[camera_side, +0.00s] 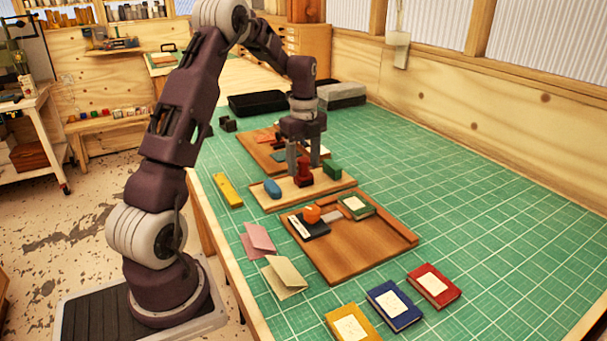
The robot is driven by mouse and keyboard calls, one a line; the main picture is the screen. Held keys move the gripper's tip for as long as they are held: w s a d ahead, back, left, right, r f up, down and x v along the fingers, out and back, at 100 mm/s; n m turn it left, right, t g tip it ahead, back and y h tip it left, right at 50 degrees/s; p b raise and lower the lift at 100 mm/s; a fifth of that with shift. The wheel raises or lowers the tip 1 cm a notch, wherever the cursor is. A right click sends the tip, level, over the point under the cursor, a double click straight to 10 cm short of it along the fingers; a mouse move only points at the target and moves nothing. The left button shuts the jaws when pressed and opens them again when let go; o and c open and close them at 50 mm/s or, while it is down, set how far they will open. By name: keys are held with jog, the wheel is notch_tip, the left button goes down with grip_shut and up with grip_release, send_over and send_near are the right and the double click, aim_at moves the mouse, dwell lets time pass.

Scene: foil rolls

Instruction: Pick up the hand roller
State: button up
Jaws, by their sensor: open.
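A shallow wooden tray (333,185) on the green mat holds a blue rounded piece (272,188), a red upright piece (304,176) and a green block (332,171). The pieces are too small here to tell for sure which is the hand roller. My gripper (303,162) points straight down over this tray with its jaws open. Its two fingers stand on either side of the red piece, low around its upper part. I cannot tell whether either finger touches it.
Another board with small items lies behind my gripper. Several books and folded cards lie nearer; the mat's right side is clear.

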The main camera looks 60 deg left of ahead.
aim_at(304, 159)
grip_shut()
notch_tip(304, 159, up, 10)
jog(key=shift+r, duration=0.1)
dwell(0.4)
